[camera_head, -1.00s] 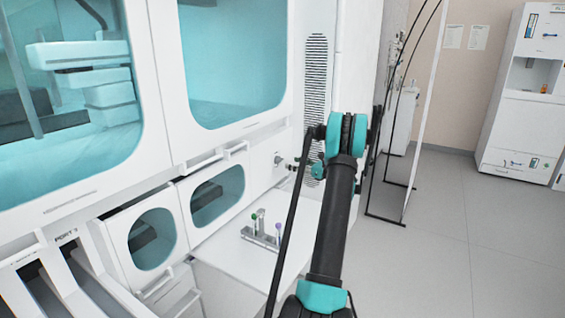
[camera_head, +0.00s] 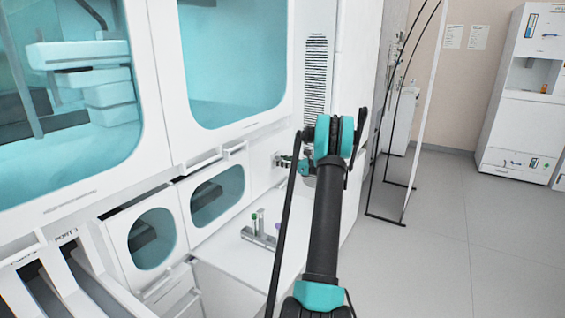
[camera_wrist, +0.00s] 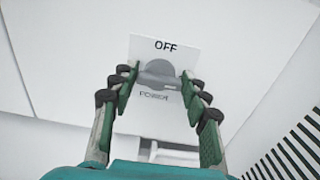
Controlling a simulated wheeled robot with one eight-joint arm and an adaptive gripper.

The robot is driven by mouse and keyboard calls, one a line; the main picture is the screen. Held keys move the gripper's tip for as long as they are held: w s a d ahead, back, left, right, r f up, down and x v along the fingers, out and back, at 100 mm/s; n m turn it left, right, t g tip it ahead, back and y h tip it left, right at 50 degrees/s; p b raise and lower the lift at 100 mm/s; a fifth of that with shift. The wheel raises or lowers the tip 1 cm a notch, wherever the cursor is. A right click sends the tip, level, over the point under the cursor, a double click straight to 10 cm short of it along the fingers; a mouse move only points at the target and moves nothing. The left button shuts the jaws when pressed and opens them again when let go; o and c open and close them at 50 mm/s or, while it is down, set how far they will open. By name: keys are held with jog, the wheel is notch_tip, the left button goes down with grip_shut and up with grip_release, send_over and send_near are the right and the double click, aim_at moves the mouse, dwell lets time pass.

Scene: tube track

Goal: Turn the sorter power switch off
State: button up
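The power switch is a grey rotary knob (camera_wrist: 158,75) on a white plate (camera_wrist: 141,48) of the sorter (camera_head: 320,20). In the wrist view "OFF" is printed above the knob, and "POWER" shows below it, partly tilted. My gripper (camera_wrist: 158,78) has its two green-padded fingers spread, one on each side of the knob, with a gap visible on both sides. Whether the fingertips reach past the knob's face cannot be told. In the head view my gripper (camera_head: 284,161) is at the sorter's side panel and hides the knob.
A vent grille (camera_head: 316,75) is just above and to the right of my gripper. A clear panel with a black frame (camera_head: 418,130) stands to the right. The floor at the right is free.

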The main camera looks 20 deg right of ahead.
jog(key=c, duration=0.5)
jog(key=shift+c, duration=0.2)
jog(key=shift+n, duration=0.4)
jog(key=n, duration=1.7)
jog(key=shift+s+a+f, duration=0.15)
jog(key=shift+s+f, duration=0.05)
jog(key=shift+f, duration=0.05)
jog(key=o, duration=1.2)
jog(key=shift+c, duration=0.2)
